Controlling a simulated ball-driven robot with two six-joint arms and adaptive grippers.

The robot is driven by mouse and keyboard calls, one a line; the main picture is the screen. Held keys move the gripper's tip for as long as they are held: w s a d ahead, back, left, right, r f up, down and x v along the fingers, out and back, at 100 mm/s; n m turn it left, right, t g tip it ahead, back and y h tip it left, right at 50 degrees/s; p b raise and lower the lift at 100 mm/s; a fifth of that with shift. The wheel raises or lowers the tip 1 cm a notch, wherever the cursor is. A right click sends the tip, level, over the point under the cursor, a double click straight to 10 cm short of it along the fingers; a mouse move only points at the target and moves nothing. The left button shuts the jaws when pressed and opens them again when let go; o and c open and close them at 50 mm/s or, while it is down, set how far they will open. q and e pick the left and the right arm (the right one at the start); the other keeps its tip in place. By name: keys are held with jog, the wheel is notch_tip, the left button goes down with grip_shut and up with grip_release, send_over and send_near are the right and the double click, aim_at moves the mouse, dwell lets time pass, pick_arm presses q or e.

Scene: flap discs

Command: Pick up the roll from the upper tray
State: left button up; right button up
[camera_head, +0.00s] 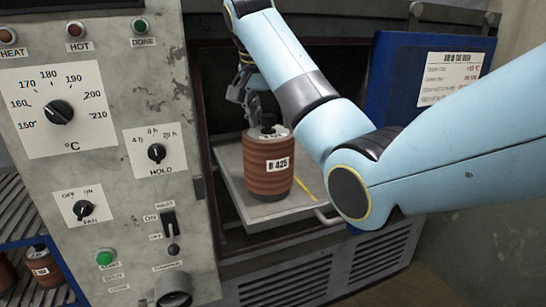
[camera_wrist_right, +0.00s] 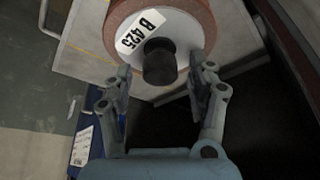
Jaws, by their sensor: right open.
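The roll (camera_head: 268,172) is a reddish-brown ribbed cylinder with a white label reading B 425. It stands upright on the grey tray (camera_head: 233,170) in the open oven. In the right wrist view the roll (camera_wrist_right: 190,15) shows from above, with a pale top and a dark central knob. My right gripper (camera_head: 262,112) is at the roll's top. In the wrist view my right gripper (camera_wrist_right: 160,75) has its fingers spread on either side of the dark knob, with gaps to it. Whether a finger touches the roll's top cannot be told. My left gripper is not in view.
The control panel (camera_head: 110,190) with knobs and switches stands left of the oven opening. A blue door panel (camera_head: 385,75) with a paper sheet is on the right. Another roll (camera_head: 41,268) sits on a blue rack at the lower left.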

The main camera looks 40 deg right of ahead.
jog(key=shift+s+a+r, duration=0.1)
jog(key=shift+a+r, duration=0.05)
jog(key=shift+a, duration=0.15)
jog(key=shift+s+a+r, duration=0.25)
jog(key=shift+s+a, duration=0.1)
jog(key=shift+a, duration=0.15)
jog(key=c, duration=0.4)
jog(key=shift+w+d+f, duration=0.1)
jog(key=shift+w+d, duration=0.05)
jog(key=shift+d, duration=0.05)
jog(key=shift+c, duration=1.3)
jog(key=shift+d, duration=0.1)
jog(key=shift+c, duration=2.3)
grip_shut()
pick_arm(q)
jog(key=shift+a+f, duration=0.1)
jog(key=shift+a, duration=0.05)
pick_arm(e)
jog(key=shift+w, duration=0.1)
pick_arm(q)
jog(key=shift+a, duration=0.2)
pick_arm(e)
jog(key=shift+r, duration=0.2)
